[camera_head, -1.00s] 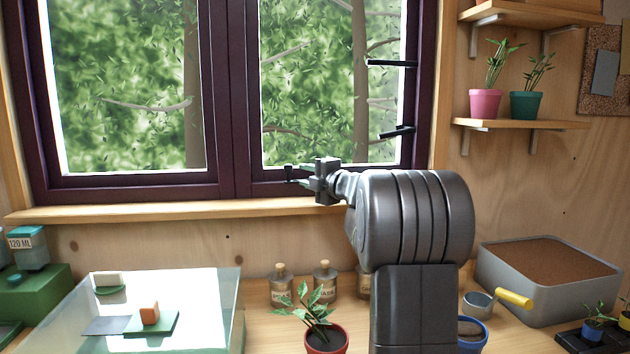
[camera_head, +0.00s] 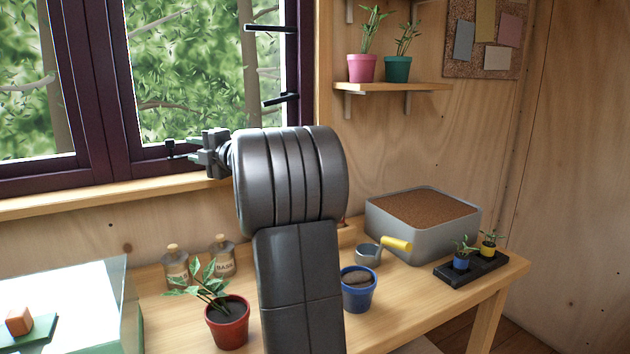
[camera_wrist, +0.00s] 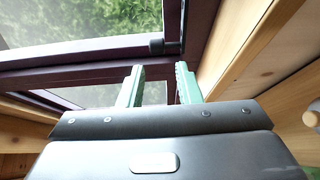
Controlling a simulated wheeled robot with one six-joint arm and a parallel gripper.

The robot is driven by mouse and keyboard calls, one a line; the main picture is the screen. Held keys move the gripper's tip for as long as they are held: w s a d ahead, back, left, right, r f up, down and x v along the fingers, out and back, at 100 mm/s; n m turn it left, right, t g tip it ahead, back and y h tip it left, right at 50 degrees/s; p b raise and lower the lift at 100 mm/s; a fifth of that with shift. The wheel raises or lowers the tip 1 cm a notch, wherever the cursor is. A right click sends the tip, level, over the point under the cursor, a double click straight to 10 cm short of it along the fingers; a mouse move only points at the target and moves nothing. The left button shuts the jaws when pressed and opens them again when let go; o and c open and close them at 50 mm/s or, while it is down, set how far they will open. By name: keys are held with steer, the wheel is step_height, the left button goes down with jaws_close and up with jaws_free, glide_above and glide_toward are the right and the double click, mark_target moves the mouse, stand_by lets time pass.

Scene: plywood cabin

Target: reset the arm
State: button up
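My gripper (camera_head: 184,149) is raised at the window, left of my dark arm in the head view. In the wrist view my gripper (camera_wrist: 159,85) shows two green fingers standing apart with nothing between them. The purple window frame (camera_wrist: 100,55) is beyond the fingers, with a dark window handle (camera_wrist: 165,46) above them. My arm hides part of the workbench and wall behind it.
The workbench (camera_head: 410,290) holds a red pot with a plant (camera_head: 228,325), a blue pot (camera_head: 357,290), a scoop with a yellow handle (camera_head: 396,243), a grey soil bin (camera_head: 420,240) and a black seedling tray (camera_head: 470,270). A glass-sided box (camera_head: 120,300) stands at left. A shelf (camera_head: 400,88) holds two plants.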

steer(key=p+x, duration=0.1)
steer(key=x, duration=1.2)
steer(key=shift+s, duration=0.1)
